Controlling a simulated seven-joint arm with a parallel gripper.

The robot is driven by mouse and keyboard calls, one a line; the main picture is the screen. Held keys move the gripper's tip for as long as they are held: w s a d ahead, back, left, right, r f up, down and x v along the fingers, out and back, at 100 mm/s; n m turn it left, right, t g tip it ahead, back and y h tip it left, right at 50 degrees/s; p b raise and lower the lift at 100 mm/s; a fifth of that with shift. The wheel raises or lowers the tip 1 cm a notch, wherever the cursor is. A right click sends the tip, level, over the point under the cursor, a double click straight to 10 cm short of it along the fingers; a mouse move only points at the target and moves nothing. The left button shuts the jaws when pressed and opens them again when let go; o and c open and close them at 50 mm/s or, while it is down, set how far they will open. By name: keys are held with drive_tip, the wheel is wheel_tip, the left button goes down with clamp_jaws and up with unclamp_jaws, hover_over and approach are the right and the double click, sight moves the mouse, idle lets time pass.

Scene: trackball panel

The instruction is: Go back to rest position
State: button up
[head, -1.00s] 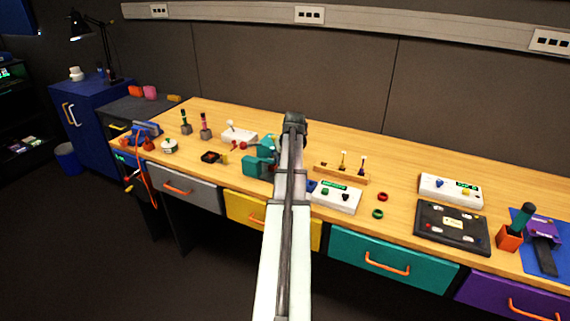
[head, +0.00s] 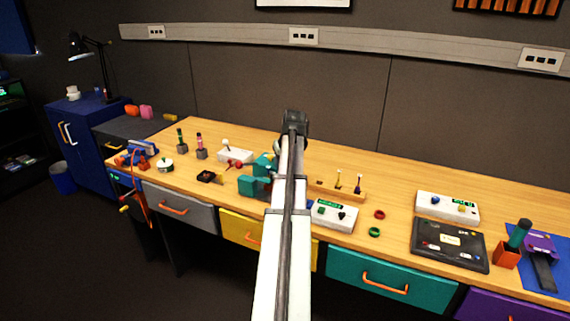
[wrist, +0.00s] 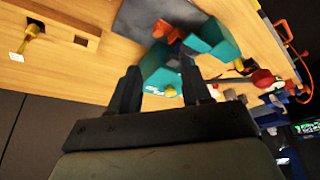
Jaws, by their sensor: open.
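My arm reaches up the middle of the head view over the wooden bench (head: 400,205), and its own links hide the gripper's fingers there. In the wrist view my gripper (wrist: 165,88) is open, its two dark fingers apart. A teal device (head: 256,183) stands on the bench just left of my arm.
White panels (head: 333,214) and (head: 447,206) stand right of my arm, with a black panel (head: 450,245) near the front edge. A wooden rack with pegs (head: 340,191) stands close beside my arm. Red and green rings (head: 379,214) lie nearby. The bench's back strip is clear.

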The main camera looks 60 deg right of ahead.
idle(0.3)
drive_tip(key=w+a+f+n+y, duration=0.1)
drive_tip(key=w+a+f+n, duration=0.1)
drive_tip(key=w+a+f, duration=0.8)
drive_tip(key=w+a+f+n+y, duration=0.1)
drive_tip(key=w+a+f, duration=0.5)
drive_tip(key=w+a, duration=0.7)
drive_tip(key=a+f+n+g, duration=0.1)
drive_tip(key=a+f, duration=0.4)
drive_tip(key=a, duration=0.6)
drive_tip(key=w+a+f+n+y, duration=0.15)
drive_tip(key=a+f, duration=0.35)
drive_tip(key=a, duration=0.7)
drive_tip(key=a+f+n+g, duration=0.15)
drive_tip(key=a+f, duration=0.25)
drive_tip(key=a, duration=0.7)
drive_tip(key=s+a+f+n, duration=0.1)
drive_tip(key=s+a+f, duration=0.2)
drive_tip(key=a, duration=0.3)
drive_tip(key=s+a+f+n, duration=0.1)
drive_tip(key=s+a+f, duration=0.15)
drive_tip(key=a, duration=0.45)
drive_tip(key=s+f+g, duration=0.3)
drive_tip(key=s+f, duration=0.7)
drive_tip(key=s, duration=0.4)
drive_tip(key=s+f+g, duration=0.4)
drive_tip(key=s+f, duration=0.6)
drive_tip(key=s, duration=0.5)
drive_tip(key=shift+s+d+f, duration=0.2)
drive_tip(key=shift+s+f, duration=0.1)
